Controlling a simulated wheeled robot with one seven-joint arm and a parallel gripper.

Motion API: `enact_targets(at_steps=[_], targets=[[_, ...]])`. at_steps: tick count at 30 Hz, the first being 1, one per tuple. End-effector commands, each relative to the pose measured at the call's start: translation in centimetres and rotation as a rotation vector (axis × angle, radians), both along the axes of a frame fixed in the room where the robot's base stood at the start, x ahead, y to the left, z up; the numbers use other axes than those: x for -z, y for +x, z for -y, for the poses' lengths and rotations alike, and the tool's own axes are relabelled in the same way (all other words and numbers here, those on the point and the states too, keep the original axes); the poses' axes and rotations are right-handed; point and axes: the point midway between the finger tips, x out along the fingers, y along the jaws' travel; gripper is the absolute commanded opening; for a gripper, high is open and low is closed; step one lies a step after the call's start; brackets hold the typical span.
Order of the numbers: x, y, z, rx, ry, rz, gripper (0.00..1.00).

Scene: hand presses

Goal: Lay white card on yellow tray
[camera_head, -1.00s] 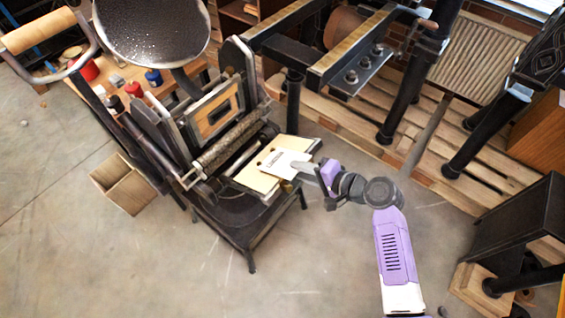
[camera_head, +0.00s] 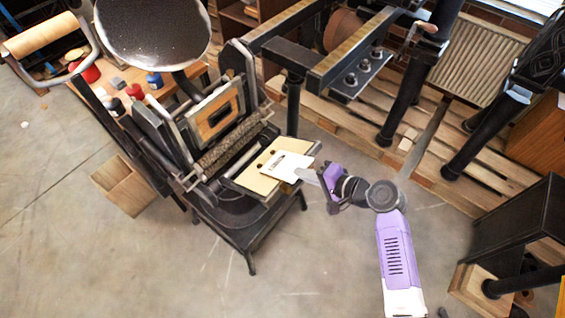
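The white card (camera_head: 287,165) with dark print lies over the yellow tray (camera_head: 255,182) at the front of the black hand press. The tray shows as pale yellow to the card's left and below it. Whether the card lies fully flat cannot be made out. My gripper (camera_head: 306,176) is at the card's right edge, its grey fingers pointing left toward the card. Whether the fingertips touch the card, and whether they are parted, is too small to tell.
The press's rollers (camera_head: 235,140) and round ink disc (camera_head: 152,30) rise behind the tray. A wooden box (camera_head: 123,185) stands on the floor at left. A larger black press (camera_head: 345,60) stands behind on wooden pallets.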

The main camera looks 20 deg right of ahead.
Motion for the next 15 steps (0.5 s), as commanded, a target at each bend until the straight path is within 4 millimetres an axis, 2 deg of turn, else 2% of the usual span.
enact_targets(at_steps=[15], targets=[[-1.0, -1.5, 1.1, 0.000, 0.000, -0.001, 0.00]])
